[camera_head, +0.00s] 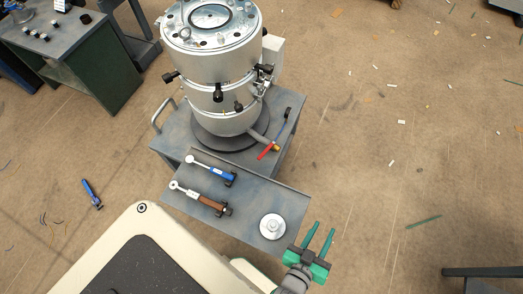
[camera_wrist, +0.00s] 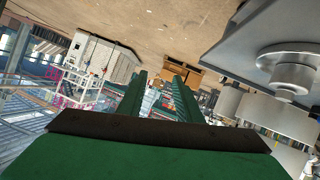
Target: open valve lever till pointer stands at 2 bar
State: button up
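The red valve lever (camera_head: 267,152) sits beside a brass fitting (camera_head: 276,148) at the lower right of the silver extruder vessel (camera_head: 212,70). My green gripper (camera_head: 322,229) is open and empty, off the front right corner of the cart. It is well apart from the lever, which lies farther back and to the left. In the wrist view its two fingers (camera_wrist: 157,78) stand apart with nothing between them. The lever cannot be made out in the wrist view. No pointer or bar scale can be read in either view.
The cart's tray (camera_head: 240,222) holds a blue-handled wrench (camera_head: 214,171), a brown-handled wrench (camera_head: 202,198) and a flanged metal disc (camera_head: 272,226) near my gripper. A dark rod (camera_head: 287,124) stands by the lever. The floor to the right is mostly free, with scattered scraps.

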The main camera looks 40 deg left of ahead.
jog(key=w+d+f+h, duration=0.1)
jog(key=w+d+f, duration=0.2)
jog(key=w, duration=0.8)
jog(key=w+a+f+m+g+h, duration=0.1)
jog(key=w+a+f+g+h, duration=0.15)
jog(key=w, duration=1.15)
jog(key=m+g+y, duration=0.3)
jog(key=g, duration=0.8)
send_over(263, 154)
notch_tip(263, 154, down, 10)
jog(key=shift+a+f, duration=0.1)
jog(key=shift+c, duration=0.6)
grip_shut()
